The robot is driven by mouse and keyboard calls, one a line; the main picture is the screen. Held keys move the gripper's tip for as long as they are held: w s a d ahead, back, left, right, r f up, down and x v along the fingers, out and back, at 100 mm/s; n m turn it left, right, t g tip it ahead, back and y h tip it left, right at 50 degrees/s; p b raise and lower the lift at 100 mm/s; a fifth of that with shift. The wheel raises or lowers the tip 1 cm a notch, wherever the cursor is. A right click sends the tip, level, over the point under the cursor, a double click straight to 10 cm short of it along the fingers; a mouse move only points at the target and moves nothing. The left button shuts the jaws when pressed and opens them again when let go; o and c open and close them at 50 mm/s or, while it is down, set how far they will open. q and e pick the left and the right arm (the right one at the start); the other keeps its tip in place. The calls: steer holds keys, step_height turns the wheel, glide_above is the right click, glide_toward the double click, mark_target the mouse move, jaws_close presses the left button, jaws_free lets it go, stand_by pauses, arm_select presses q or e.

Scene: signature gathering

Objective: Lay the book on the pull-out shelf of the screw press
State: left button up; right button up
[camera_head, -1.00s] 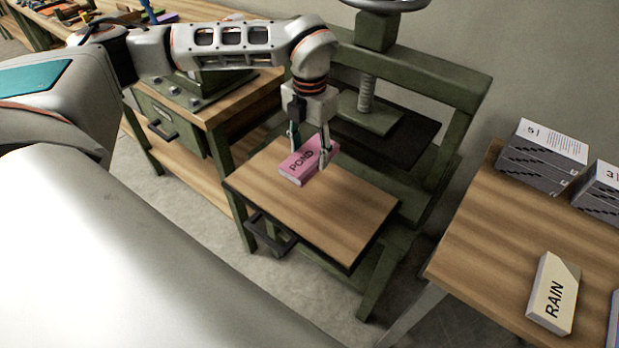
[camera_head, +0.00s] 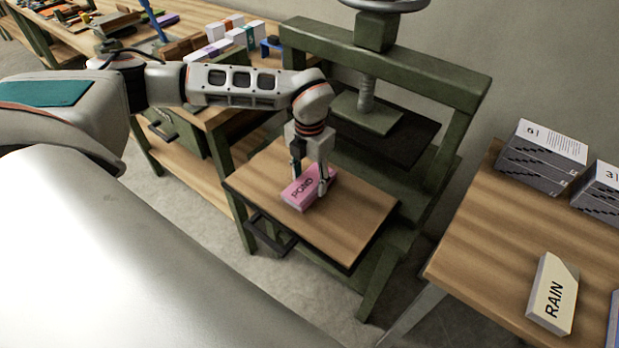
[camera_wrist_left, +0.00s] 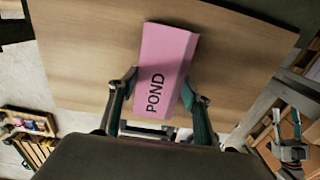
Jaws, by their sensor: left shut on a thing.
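The pink book (camera_head: 307,190), marked POND, is at the pull-out shelf (camera_head: 340,223) of the screw press (camera_head: 455,82). My left gripper (camera_head: 311,190) is shut on the book, one finger on each side. The book lies flat, cover up, over the middle of the wooden shelf; I cannot tell whether it touches the surface. In the left wrist view the book (camera_wrist_left: 164,70) sits between the fingers of my left gripper (camera_wrist_left: 158,92), with bare shelf (camera_wrist_left: 85,55) around it.
The press plate (camera_head: 368,113) and its screw stand behind the shelf. A table at right holds a book marked RAIN (camera_head: 553,292) and grey boxes (camera_head: 541,157). The bench at left carries small boxes (camera_head: 228,37). Most of the shelf is clear.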

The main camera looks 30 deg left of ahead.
mark_target(309, 182)
arm_select(q)
steer(key=shift+f, duration=0.1)
steer(key=o, duration=1.2)
steer(key=shift+o, duration=0.2)
step_height(309, 182, up, 12)
